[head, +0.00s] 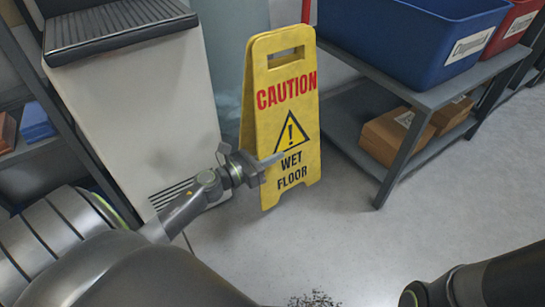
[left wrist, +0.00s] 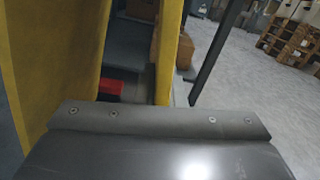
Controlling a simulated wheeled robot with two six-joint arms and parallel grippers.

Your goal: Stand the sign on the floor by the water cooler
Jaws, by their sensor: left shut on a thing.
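The yellow sign (head: 287,140), marked CAUTION WET FLOOR, is upright to the right of the white water cooler (head: 150,115). Its two front feet are at floor level in the picture, but I cannot tell whether they touch. My left gripper (head: 262,165) is shut on the sign at its left edge, below mid-height. The grip itself is partly hidden. In the left wrist view two yellow panels of the sign (left wrist: 62,60) rise beyond the gripper's grey body, with a gap between them. My right gripper is out of view.
A grey shelf (head: 430,97) stands right of the sign, with a blue bin (head: 405,38) on top and cardboard boxes (head: 396,137) below. Another shelf is at the far left. The grey floor (head: 340,235) in front is clear except for dark specks (head: 313,299).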

